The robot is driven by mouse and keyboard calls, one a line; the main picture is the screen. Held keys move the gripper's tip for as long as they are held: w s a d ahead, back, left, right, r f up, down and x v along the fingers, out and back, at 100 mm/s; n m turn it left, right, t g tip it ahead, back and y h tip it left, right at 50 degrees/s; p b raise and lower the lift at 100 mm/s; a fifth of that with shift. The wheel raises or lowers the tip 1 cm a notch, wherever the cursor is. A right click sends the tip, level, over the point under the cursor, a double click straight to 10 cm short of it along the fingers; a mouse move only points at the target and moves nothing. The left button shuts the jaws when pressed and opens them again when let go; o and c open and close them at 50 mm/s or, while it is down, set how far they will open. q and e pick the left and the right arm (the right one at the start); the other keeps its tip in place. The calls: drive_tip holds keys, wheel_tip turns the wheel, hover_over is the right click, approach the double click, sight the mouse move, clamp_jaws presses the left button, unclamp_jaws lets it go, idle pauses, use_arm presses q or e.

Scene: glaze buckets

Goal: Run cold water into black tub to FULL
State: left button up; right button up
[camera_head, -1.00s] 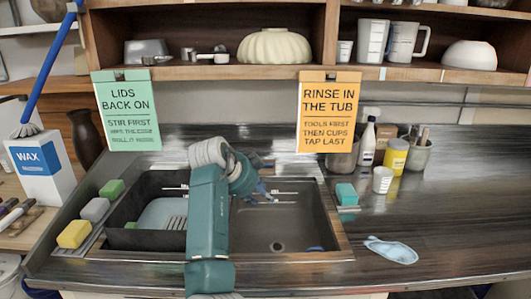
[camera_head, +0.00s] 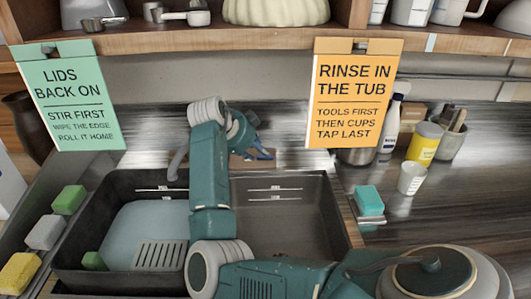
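The black tub (camera_head: 118,283) sits in the left half of the sink. A grey curved spout (camera_head: 177,163) stands at the tub's back edge, with no stream visible. My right arm reaches over from the lower right. Its gripper (camera_head: 260,151) is behind the sink, by the back ledge right of the spout. Its wrist partly hides the fingers, so their opening and any contact are unclear. My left gripper is out of view.
The right basin (camera_head: 285,215) looks empty where visible. Sponges (camera_head: 44,232) line the left edge. A teal sponge (camera_head: 369,200), white cup (camera_head: 411,178) and yellow can (camera_head: 424,144) stand right. Two hanging signs (camera_head: 355,95) and the shelf (camera_head: 270,40) limit room above.

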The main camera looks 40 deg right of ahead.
drive_tip(key=p+x, duration=0.1)
drive_tip(key=x, duration=0.6)
drive_tip(key=shift+w+d+f, duration=0.15)
drive_tip(key=shift+d, duration=0.05)
drive_tip(key=shift+d+f, duration=0.15)
drive_tip(key=shift+f, duration=0.1)
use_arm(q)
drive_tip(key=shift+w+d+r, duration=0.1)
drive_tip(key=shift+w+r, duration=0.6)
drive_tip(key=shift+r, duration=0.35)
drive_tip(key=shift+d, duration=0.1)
use_arm(e)
drive_tip(key=shift+c, duration=0.2)
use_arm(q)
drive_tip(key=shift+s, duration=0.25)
use_arm(e)
clamp_jaws()
